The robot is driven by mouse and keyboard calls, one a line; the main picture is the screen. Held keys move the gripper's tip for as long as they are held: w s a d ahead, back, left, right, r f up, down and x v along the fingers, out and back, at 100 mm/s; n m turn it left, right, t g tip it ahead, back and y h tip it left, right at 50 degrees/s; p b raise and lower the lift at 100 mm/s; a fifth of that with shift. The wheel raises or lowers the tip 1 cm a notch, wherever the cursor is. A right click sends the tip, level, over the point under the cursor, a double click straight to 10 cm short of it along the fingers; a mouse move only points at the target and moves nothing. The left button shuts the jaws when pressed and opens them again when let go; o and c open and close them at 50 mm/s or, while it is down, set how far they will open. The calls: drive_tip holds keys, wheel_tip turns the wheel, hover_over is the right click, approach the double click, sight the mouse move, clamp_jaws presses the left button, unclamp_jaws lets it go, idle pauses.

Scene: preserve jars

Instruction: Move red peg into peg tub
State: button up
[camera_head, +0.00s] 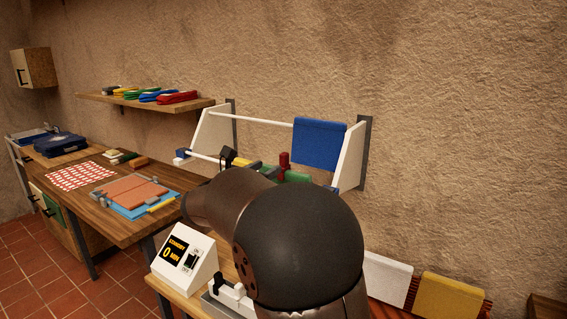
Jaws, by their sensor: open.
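A small upright red piece (285,160), which looks like the red peg, stands at the lower bar of the white wall rack; its lower end meets a green part. I cannot tell whether it is clipped on or resting there. My dark, rounded arm links fill the centre foreground and cover much of the area below the rack. My gripper cannot be made out; it seems hidden behind my arm. No peg tub can be identified in this view.
The wall rack (352,156) carries a blue cloth (319,145) on its upper bar. A black piece (228,155) is left of the red one. A white box with a display (184,260) stands before my arm. A wooden workbench (110,215) is at left, beneath a shelf (150,101).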

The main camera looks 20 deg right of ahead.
sight(287, 154)
drive_tip(key=p+x, duration=0.1)
drive_tip(key=x, duration=0.6)
drive_tip(key=shift+w+p+x, duration=0.25)
drive_tip(key=shift+p+x, duration=0.6)
drive_tip(key=shift+x, duration=1.8)
drive_tip(key=shift+a+r, duration=0.1)
drive_tip(key=shift+a, duration=0.1)
clamp_jaws()
